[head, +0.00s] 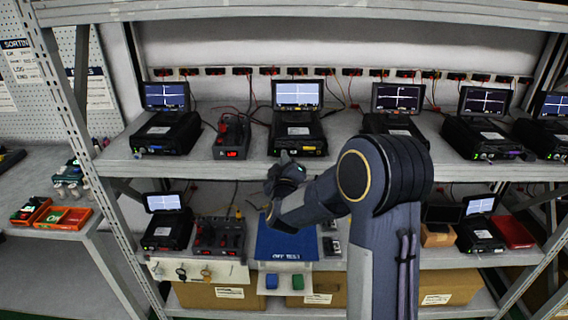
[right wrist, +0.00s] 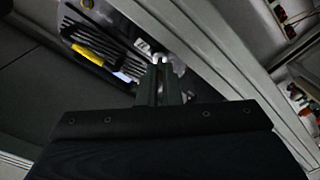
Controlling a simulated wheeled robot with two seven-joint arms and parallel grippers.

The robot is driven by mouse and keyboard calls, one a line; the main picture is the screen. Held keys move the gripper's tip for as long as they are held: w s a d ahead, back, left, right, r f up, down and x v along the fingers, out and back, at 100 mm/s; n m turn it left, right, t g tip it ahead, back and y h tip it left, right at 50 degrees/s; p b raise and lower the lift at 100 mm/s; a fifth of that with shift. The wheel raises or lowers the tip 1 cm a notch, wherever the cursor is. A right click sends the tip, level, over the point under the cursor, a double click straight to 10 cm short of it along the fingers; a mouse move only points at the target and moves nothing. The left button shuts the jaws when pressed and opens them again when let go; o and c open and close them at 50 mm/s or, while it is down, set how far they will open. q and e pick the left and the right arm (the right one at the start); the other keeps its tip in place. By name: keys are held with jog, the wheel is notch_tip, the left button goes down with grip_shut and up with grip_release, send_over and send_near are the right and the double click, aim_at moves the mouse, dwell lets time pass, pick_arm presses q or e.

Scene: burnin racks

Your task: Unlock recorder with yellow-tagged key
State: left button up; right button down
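A recorder (head: 298,132) with a lit screen and a yellow label on its front stands on the upper shelf. A ribbed dark device with a yellow patch (right wrist: 88,52) shows in the right wrist view. My right gripper (head: 284,158) is just in front of that recorder's lower edge. In the right wrist view its fingers (right wrist: 160,70) are close together, with small bright bits at the tips; whether a key is between them is too small to tell. Several small keys or tags (head: 181,273) hang on a pale panel (head: 225,272) at lower left. My left gripper is out of view.
Other recorders (head: 168,130) line the upper shelf (head: 200,165), with a dark box with a red switch (head: 232,137) left of the labelled recorder. A blue mat (head: 285,240) lies below. Orange trays (head: 62,217) stand on the left bench.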

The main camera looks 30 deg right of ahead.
jog(key=m+b, duration=1.4)
jog(key=m, duration=0.3)
jog(key=shift+m+b, duration=0.4)
dwell(0.5)
jog(key=shift+m, duration=0.3)
jog(key=c, duration=1.9)
grip_release()
jog(key=shift+s, duration=0.1)
jog(key=v, duration=0.7)
jog(key=shift+s+a, duration=0.25)
jog(key=shift+s, duration=0.05)
